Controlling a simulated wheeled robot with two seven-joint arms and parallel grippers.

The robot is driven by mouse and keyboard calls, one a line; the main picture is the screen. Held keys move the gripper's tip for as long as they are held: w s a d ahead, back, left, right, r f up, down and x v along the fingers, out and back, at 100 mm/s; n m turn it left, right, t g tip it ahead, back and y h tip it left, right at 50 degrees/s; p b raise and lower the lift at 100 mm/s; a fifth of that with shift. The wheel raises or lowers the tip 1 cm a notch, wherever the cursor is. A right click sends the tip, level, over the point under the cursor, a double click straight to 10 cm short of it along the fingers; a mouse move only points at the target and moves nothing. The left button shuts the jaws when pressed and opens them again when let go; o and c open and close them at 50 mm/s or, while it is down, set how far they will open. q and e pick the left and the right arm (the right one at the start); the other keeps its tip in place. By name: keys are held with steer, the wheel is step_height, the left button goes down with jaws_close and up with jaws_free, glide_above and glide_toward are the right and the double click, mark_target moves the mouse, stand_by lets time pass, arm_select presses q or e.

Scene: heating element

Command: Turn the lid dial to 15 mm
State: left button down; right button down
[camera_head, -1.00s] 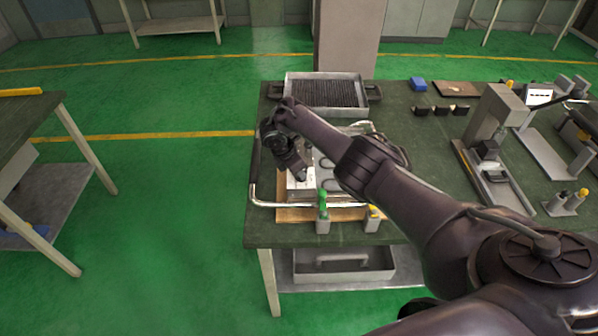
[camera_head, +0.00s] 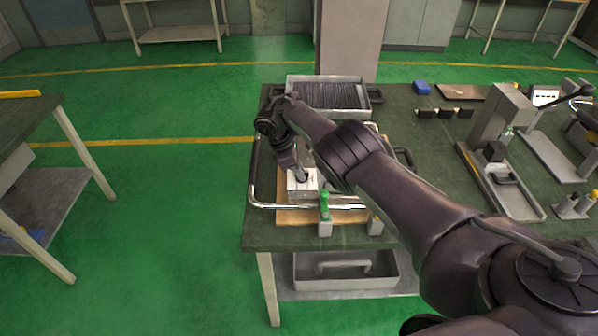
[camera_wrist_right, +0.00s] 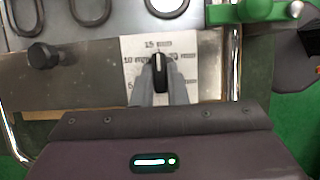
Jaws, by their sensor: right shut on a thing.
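The lid dial is a black knob (camera_wrist_right: 160,70) on a white scale plate (camera_wrist_right: 132,72) in the right wrist view. Its print reads "15 mm" at the top and "10 mm" at the left; the other marks are partly hidden or blurred. The knob's narrow end points up the picture, roughly toward "15 mm"; its exact angle is hard to read. My right gripper (camera_wrist_right: 160,82) is shut on the knob, one finger on each side. In the head view the right gripper (camera_head: 301,180) reaches down onto the white plate (camera_head: 292,188). My left gripper is not in view.
A chrome rail (camera_head: 270,206) runs around the fixture, with a green-handled clamp (camera_head: 324,204) at its front. A tray of dark rods (camera_head: 330,94) stands behind. A press (camera_head: 500,130) stands at right. My right arm hides part of the fixture.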

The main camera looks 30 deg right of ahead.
steer(key=shift+d+r, duration=0.1)
steer(key=c, duration=1.4)
jaws_free()
steer(key=shift+c, duration=0.2)
steer(key=v, duration=0.7)
steer(key=shift+r, duration=0.35)
steer(key=shift+f, duration=0.1)
